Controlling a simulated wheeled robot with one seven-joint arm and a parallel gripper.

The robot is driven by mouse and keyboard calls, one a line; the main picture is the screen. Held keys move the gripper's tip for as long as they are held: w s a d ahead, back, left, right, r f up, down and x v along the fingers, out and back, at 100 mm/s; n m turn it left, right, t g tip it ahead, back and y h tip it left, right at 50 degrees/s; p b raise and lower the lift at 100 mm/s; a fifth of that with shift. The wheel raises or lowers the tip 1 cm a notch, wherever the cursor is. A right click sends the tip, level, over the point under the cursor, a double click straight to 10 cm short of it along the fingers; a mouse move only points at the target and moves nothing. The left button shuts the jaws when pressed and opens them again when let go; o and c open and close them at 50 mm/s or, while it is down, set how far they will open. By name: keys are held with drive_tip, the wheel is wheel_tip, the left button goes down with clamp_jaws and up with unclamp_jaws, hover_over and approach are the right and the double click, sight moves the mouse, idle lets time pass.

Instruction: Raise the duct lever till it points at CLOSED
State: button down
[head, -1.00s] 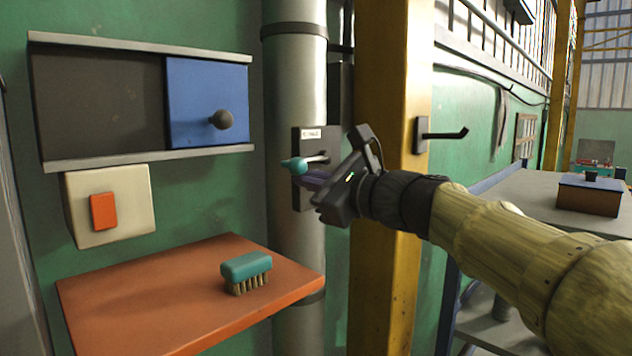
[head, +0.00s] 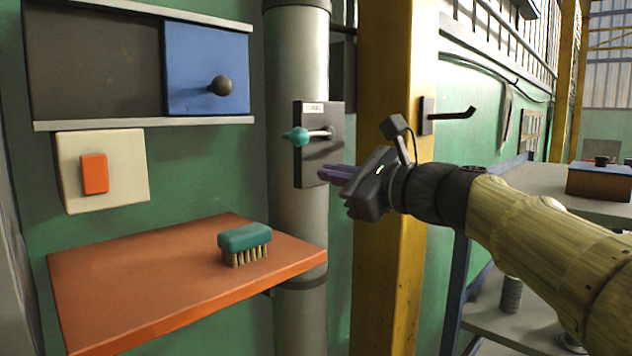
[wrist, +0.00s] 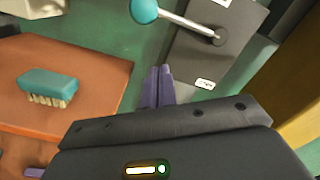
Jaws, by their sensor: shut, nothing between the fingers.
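The duct lever (head: 318,134) has a teal knob (head: 296,136) on a thin metal rod, set on a dark plate (head: 318,170) on the grey duct. It points left, roughly level. A small white label (head: 314,107) is at the plate's top; its text is unreadable. The wrist view shows the knob (wrist: 145,9), the rod's pivot (wrist: 218,36) and another label (wrist: 205,84) at the plate's lower end, also unreadable. My gripper (head: 322,173) is shut and empty, below the lever and in front of the plate's lower right. It appears apart from the lever.
An orange shelf (head: 130,290) with a teal brush (head: 245,243) is at lower left. A switch box (head: 125,170) and a blue sliding panel (head: 200,60) are above it. A yellow column (head: 385,80) with a dark hook (head: 450,115) stands right of the duct.

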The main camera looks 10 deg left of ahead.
drive_tip(key=s+b+v, duration=0.1)
drive_tip(key=b+v, duration=0.1)
drive_tip(key=v, duration=0.3)
drive_tip(key=w+d+f+n+g+h, duration=0.1)
drive_tip(key=d+f+h, duration=0.2)
drive_tip(key=f, duration=0.6)
drive_tip(key=d+f+n+h, duration=0.2)
drive_tip(key=d+f+h, duration=0.1)
drive_tip(key=f, duration=0.6)
drive_tip(key=w+d+f+n+g+h, duration=0.1)
drive_tip(key=d+f+h, duration=0.15)
drive_tip(key=f, duration=0.65)
drive_tip(key=s+d+f+n+g+h, duration=0.1)
drive_tip(key=s+d+f+n, duration=0.3)
drive_tip(key=f, duration=0.4)
drive_tip(key=s+d+f+n+g+h, duration=0.2)
drive_tip(key=s+d+f+n+h, duration=0.2)
drive_tip(key=f, duration=0.4)
drive_tip(key=s+d+f+n+g+h, duration=0.1)
drive_tip(key=s+d+f+n+h, duration=0.1)
drive_tip(key=s+d+f+n, duration=0.3)
wheel_tip(320, 180, down, 3)
drive_tip(key=shift+s+f+n+g, duration=0.15)
drive_tip(key=shift+s+n+g, duration=0.2)
drive_tip(key=shift+s, duration=0.6)
drive_tip(key=shift+w+a, duration=0.15)
